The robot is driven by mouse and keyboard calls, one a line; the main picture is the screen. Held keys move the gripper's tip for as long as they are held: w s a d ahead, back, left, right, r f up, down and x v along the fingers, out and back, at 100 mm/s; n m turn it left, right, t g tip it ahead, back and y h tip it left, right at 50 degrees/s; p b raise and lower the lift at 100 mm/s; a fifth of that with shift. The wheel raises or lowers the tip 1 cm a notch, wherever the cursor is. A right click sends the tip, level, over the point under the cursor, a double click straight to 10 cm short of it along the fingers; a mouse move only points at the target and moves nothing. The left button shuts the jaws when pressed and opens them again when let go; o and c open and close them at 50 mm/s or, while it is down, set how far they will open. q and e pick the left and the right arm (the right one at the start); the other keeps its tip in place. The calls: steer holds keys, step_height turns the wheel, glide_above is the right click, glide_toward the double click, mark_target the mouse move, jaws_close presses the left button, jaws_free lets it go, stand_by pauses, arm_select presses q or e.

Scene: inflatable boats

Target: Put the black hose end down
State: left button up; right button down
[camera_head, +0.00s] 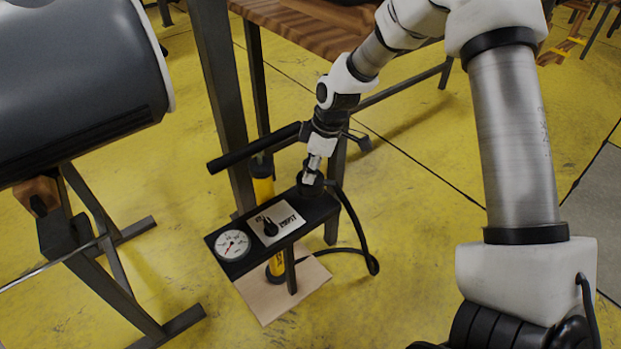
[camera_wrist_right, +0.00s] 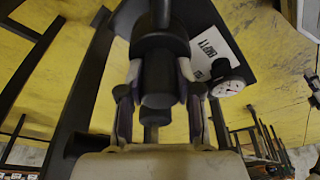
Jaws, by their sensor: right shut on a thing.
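My right gripper (camera_head: 313,170) points down over the right end of the pump's black top panel (camera_head: 322,208). It is shut on the black hose end (camera_head: 311,188), a dark cylinder. The right wrist view shows this cylinder (camera_wrist_right: 158,78) between both fingers, with the panel behind it. I cannot tell whether the hose end touches the panel. The black hose (camera_head: 358,232) loops down at the right of the pump and runs back to its foot. My left gripper is not in view.
The panel carries a round gauge (camera_head: 233,245) and a labelled dial plate (camera_head: 275,222). A black handle bar (camera_head: 250,150) crosses behind. The grey inflatable boat (camera_head: 75,75) rests on a dark stand (camera_head: 105,275) at the left. A wooden table (camera_head: 310,28) stands behind. Yellow floor is free in front.

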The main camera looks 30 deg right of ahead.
step_height(320, 180, down, 3)
steer(key=shift+f+b, duration=0.1)
steer(key=shift+b, duration=0.65)
steer(key=shift+f, duration=0.1)
steer(key=c, duration=0.8)
jaws_free()
steer(key=p+v, duration=0.5)
steer(key=v, duration=0.7)
